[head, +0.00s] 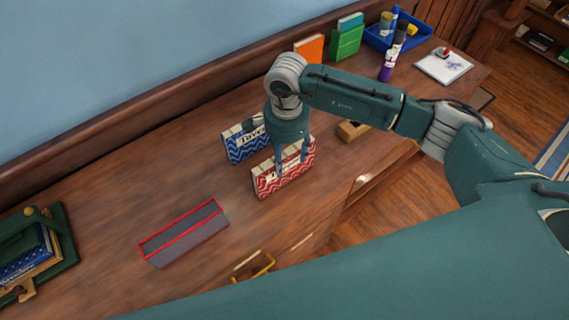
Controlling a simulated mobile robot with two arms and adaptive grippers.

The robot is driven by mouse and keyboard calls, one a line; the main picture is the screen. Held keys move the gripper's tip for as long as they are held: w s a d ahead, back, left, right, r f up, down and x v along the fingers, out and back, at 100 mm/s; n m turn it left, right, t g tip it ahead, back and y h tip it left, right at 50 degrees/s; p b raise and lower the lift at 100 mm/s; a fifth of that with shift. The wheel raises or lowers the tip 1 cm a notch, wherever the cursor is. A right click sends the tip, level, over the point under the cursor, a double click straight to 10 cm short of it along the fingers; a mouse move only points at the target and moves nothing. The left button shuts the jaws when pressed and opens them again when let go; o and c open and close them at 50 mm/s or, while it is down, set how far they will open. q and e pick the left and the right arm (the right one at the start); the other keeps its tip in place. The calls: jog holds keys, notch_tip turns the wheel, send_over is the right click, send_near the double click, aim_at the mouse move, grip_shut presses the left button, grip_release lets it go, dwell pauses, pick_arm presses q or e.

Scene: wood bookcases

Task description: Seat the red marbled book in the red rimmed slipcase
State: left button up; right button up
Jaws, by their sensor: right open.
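The red marbled book (284,180) stands upright on the wooden desk, its red and white wavy cover and a pale label showing. My right gripper (291,160) points down over it with open fingers, overlapping the book in the picture; whether the fingers touch it I cannot tell. The red rimmed slipcase (184,232) lies on the desk to the lower left, its dark grey inside facing up and empty. A blue wavy-patterned book (244,148) stands just behind the red one, partly hidden by my right arm. My left gripper is not in view.
A green press with books (32,254) stands at the left edge. Orange (309,49) and green books (346,42), a blue tray (398,30), a purple bottle (387,66) and a notepad (443,66) are at the back right. Desk between slipcase and red book is clear.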

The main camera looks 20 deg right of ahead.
jog(key=shift+w+f, duration=0.1)
jog(key=c, duration=0.3)
grip_shut()
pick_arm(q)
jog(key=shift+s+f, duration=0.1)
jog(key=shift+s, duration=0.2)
pick_arm(e)
jog(key=shift+w, duration=0.1)
jog(key=shift+r, duration=0.2)
